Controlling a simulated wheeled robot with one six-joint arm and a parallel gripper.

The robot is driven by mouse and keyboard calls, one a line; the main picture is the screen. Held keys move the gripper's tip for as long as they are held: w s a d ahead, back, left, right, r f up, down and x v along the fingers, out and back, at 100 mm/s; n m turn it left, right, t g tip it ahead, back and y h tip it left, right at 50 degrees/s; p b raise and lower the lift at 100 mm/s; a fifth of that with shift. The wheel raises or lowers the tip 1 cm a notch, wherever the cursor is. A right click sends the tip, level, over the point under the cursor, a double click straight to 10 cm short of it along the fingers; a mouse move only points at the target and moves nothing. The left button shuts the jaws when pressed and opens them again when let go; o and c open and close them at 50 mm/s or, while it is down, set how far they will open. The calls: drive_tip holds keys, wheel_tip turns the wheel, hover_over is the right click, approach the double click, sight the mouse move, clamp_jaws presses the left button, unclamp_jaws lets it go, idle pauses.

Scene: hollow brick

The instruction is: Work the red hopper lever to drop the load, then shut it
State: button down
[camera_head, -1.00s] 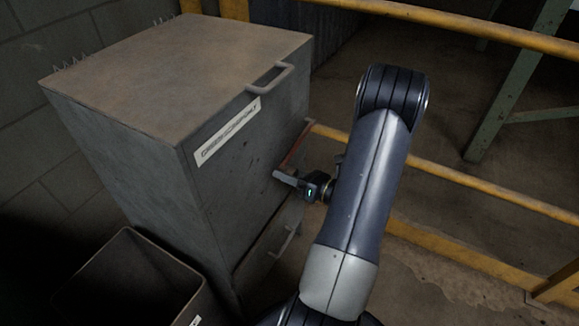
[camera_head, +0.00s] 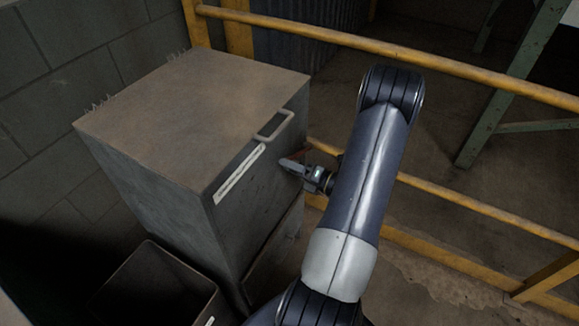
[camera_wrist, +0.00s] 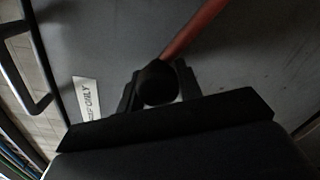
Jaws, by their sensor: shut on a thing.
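The grey metal hopper (camera_head: 225,225) stands at the left in the head view, with a rusty brown flat top. My gripper (camera_head: 291,166) is at its front face, shut on the end of the red lever. In the wrist view the lever (camera_wrist: 195,28) is a red bar running from the upper right down to a round black knob (camera_wrist: 157,82). My gripper's dark fingers (camera_wrist: 158,90) sit on both sides of this knob. In the head view most of the lever is hidden by my gripper and arm.
A grey handle (camera_head: 274,125) sticks out at the top front edge, near a white label (camera_head: 239,175). A dark open bin (camera_head: 160,285) stands in front of the hopper. Yellow rails (camera_head: 480,205) run behind and right of my arm. A block wall is at the left.

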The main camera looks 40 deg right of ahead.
drive_tip(key=shift+w+d+r+m+p, duration=0.15)
drive_tip(key=shift+d+r+m+p, duration=0.1)
drive_tip(key=shift+r+m+p, duration=0.1)
drive_tip(key=shift+d+r, duration=0.1)
drive_tip(key=shift+r, duration=0.05)
drive_tip(key=c, duration=1)
unclamp_jaws()
drive_tip(key=shift+s+d, duration=0.2)
drive_tip(key=shift+s, duration=0.15)
drive_tip(key=v, duration=1)
drive_tip(key=shift+b, duration=0.35)
drive_tip(key=shift+a, duration=0.2)
